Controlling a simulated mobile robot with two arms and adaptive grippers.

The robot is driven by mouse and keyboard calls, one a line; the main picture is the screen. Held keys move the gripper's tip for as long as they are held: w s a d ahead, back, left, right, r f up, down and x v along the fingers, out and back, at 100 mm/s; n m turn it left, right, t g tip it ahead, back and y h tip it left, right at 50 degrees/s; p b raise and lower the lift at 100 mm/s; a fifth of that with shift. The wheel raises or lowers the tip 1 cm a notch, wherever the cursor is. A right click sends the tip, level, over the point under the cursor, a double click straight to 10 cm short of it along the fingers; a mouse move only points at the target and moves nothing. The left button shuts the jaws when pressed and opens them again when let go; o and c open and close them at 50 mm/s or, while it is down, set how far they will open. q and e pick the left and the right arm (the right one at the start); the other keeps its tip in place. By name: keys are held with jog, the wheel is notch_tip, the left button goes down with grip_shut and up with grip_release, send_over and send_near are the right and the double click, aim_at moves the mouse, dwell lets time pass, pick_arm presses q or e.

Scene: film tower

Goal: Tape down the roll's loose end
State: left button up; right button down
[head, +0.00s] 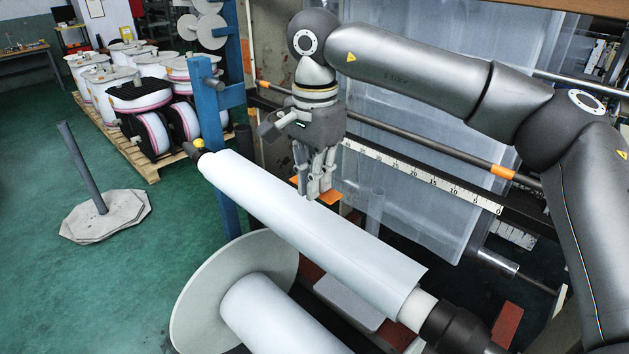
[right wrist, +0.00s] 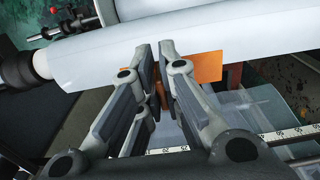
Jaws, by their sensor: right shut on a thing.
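The white film roll (head: 310,225) lies on a shaft, running from the upper left to the lower right in the head view. It also crosses the top of the right wrist view (right wrist: 110,58). A straight film edge shows along its right side near the lower end; I cannot tell how loose it is. My right gripper (head: 318,188) points down just behind the roll's middle. Its fingers (right wrist: 158,72) are shut on an orange piece of tape (right wrist: 205,67), which sticks out on both sides of them, close to the roll. My left gripper is out of view.
A second white roll with a large round flange (head: 205,290) lies below. A ruler bar (head: 430,178) and hanging clear film (head: 440,120) are behind the gripper. A blue post (head: 212,130) stands at the roll's far end.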

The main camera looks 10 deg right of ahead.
aim_at(315, 233)
jog(key=shift+w+f, duration=0.2)
jog(key=shift+f, duration=0.05)
jog(key=shift+w+d+f, duration=0.1)
jog(key=shift+w+f, duration=0.05)
jog(key=shift+s+f+b, duration=0.2)
jog(key=shift+f+b, duration=0.55)
jog(key=shift+f, duration=0.05)
notch_tip(315, 233, down, 4)
jog(key=shift+w+r+b, duration=0.1)
jog(key=shift+r+b, duration=0.1)
jog(key=shift+b, duration=1.05)
jog(key=shift+f+b, duration=0.5)
jog(key=shift+f, duration=0.15)
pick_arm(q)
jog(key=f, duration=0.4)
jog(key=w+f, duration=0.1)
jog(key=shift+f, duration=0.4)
pick_arm(e)
jog(key=shift+f, duration=0.4)
pick_arm(q)
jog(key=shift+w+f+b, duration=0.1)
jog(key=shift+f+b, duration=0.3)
jog(key=shift+b, duration=0.25)
pick_arm(e)
jog(key=shift+f, duration=0.65)
jog(key=c, duration=1.5)
grip_release()
jog(key=shift+c, duration=0.2)
